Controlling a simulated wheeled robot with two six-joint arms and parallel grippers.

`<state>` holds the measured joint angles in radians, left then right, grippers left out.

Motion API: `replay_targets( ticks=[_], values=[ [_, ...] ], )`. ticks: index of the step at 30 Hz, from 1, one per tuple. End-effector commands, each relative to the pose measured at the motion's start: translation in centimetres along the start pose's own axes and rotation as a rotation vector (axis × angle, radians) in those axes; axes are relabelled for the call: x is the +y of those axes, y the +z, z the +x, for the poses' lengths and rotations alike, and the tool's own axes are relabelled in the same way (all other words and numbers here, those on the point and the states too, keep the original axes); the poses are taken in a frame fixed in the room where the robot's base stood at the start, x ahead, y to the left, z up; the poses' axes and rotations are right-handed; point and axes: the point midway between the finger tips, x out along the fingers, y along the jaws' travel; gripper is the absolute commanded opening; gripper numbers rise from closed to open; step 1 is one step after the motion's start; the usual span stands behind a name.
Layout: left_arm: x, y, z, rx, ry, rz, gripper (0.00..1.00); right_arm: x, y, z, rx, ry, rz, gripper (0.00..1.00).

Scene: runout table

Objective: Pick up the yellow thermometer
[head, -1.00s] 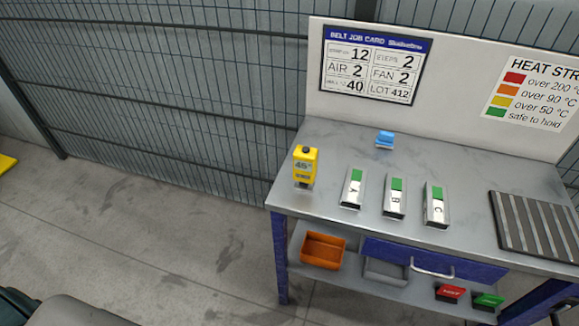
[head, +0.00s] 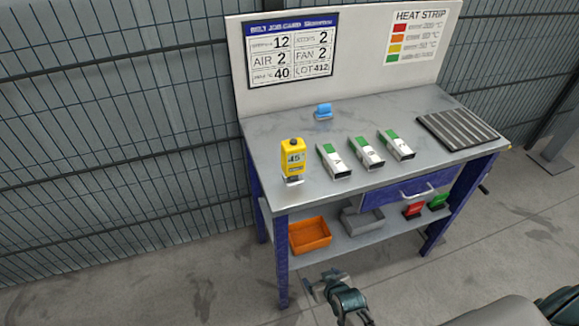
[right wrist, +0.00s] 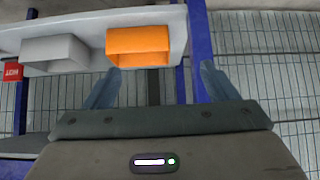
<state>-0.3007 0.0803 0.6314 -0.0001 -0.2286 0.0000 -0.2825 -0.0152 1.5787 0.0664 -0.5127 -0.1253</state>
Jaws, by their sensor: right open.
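The yellow thermometer (head: 293,160) stands upright near the left front corner of the grey table top (head: 262,150), with a "45°" reading on its face. My right gripper (head: 322,281) is low in front of the table, below the table top and well apart from the thermometer. It is open and nothing shows between its fingers. In the right wrist view its two fingers (right wrist: 161,72) point toward the lower shelf and the orange bin (right wrist: 138,42). The thermometer does not show there. My left gripper is not in view.
Three green-and-white blocks (head: 366,153), a blue item (head: 323,111) and a ribbed dark mat (head: 458,130) are on the table top. A drawer with a handle (head: 403,198) is at the front. The lower shelf (head: 350,246) holds the bins. A mesh fence (head: 120,120) stands behind.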

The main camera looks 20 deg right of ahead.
Motion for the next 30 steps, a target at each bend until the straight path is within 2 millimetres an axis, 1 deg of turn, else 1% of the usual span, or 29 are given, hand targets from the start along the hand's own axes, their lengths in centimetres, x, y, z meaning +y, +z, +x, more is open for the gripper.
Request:
replay_targets(
  ticks=[1,2,3,5,6,7,8,9,12,15,18,20,24,27,30],
  values=[
    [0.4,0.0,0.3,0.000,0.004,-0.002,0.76,-0.3,-4.5,-1.6,0.077,-0.004,-0.001,0.80],
    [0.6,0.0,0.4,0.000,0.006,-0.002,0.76,-0.5,-6.9,-2.7,0.116,-0.007,-0.002,0.80],
    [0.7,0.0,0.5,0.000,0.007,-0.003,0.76,-0.6,-9.8,-4.2,0.166,-0.009,-0.003,0.80],
    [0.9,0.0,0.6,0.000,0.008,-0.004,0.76,-0.8,-13.7,-6.7,0.236,-0.011,-0.006,0.80],
    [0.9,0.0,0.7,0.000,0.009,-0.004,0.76,-0.9,-15.9,-8.3,0.278,-0.012,-0.008,0.80],
    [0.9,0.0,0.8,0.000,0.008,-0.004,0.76,-1.0,-17.7,-9.6,0.316,-0.013,-0.008,0.80],
    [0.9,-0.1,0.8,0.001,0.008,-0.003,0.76,-1.1,-19.8,-10.7,0.369,-0.012,-0.006,0.80],
    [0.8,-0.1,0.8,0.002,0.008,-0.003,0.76,-1.4,-22.4,-11.9,0.445,-0.011,-0.002,0.80],
    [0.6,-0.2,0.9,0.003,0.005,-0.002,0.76,-1.6,-27.6,-14.4,0.609,0.002,0.008,0.80],
    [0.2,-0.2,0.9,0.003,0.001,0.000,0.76,-1.7,-30.7,-16.5,0.720,0.015,0.017,0.80],
    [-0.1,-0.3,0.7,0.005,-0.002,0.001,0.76,-1.7,-32.7,-17.3,0.777,0.023,0.022,0.80],
    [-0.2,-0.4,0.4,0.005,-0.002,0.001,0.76,-1.6,-33.6,-17.0,0.789,0.025,0.022,0.80],
    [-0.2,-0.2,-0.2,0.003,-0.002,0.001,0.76,-1.6,-35.3,-15.4,0.788,0.026,0.021,0.80],
    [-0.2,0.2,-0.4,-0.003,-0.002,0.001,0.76,-1.5,-36.1,-14.5,0.788,0.026,0.021,0.80],
    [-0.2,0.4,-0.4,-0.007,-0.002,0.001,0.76,-1.5,-36.5,-13.9,0.786,0.026,0.021,0.80]
  ],
)
